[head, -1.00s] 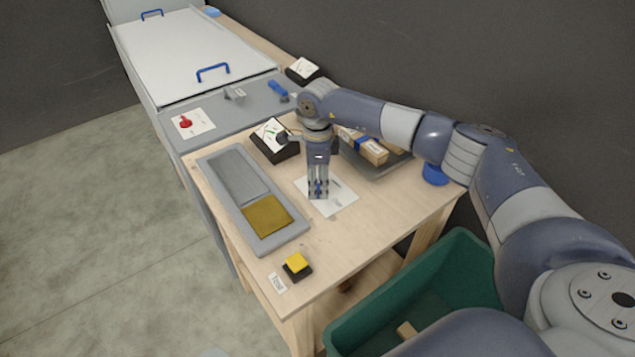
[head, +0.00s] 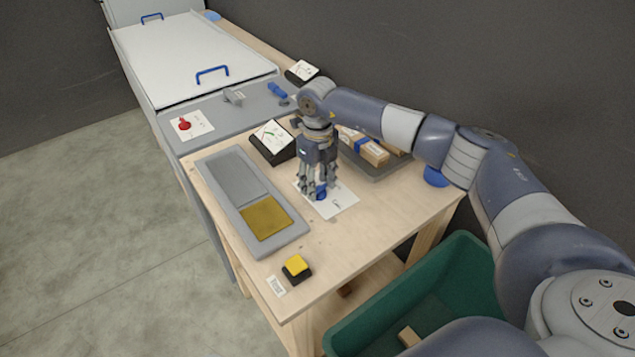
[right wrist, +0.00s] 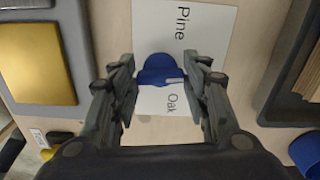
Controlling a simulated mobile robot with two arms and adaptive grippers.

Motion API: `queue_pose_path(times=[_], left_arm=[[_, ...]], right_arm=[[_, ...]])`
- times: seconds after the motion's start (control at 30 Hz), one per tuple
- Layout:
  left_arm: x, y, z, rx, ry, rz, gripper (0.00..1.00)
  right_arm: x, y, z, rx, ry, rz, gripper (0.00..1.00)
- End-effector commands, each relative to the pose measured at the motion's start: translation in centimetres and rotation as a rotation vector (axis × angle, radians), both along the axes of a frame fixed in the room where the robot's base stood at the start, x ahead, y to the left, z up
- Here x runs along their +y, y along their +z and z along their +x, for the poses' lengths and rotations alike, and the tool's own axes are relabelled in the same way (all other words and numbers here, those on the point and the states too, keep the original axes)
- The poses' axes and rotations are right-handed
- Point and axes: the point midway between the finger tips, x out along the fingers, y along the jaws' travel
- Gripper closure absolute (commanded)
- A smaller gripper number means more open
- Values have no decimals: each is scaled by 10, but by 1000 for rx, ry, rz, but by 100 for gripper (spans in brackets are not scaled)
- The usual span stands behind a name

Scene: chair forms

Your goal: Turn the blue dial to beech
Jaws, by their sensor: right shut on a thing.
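The blue dial (head: 321,193) sits on a white card (head: 343,203) on the wooden table. My right gripper (head: 313,194) points down over it, with its fingers on both sides of the dial. In the right wrist view the dial (right wrist: 158,70) is between the fingertips (right wrist: 160,76), and the gripper is shut on it. A white mark on the dial points right, close to the word "Oak". "Pine" is printed above it on the card (right wrist: 205,28). I cannot see the word "Beech"; part of the card is hidden. My left gripper is not in view.
A grey tray with a gold pad (head: 265,222) lies left of the card, and a yellow button (head: 296,265) is near the front edge. A dark tray with wooden blocks (head: 362,148) is behind. A small display (head: 272,135) stands back left. A green bin (head: 450,285) is below right.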

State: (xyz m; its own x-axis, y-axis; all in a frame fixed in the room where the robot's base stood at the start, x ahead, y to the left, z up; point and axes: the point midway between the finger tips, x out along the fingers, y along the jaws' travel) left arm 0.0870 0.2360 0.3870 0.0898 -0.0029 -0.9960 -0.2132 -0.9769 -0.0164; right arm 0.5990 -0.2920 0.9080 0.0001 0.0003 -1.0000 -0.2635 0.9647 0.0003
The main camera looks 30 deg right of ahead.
Motion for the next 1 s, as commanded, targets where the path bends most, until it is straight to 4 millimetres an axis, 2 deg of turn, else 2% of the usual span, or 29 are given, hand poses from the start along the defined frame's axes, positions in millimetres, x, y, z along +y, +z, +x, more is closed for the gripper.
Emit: queue_pose_path(times=[0.3, 0.8, 0.83, 0.9, 1.0], left_arm=[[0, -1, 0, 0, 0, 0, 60], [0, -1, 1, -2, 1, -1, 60], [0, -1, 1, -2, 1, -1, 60], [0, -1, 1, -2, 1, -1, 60], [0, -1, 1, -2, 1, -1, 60]], right_arm=[[0, 0, 0, 0, -110, 0, 81], [0, 0, 0, 0, -128, 0, 81], [0, 0, 0, 0, -128, 0, 55], [0, 0, 0, 0, -128, 0, 39], [0, 0, 0, 0, -128, 0, 37]])
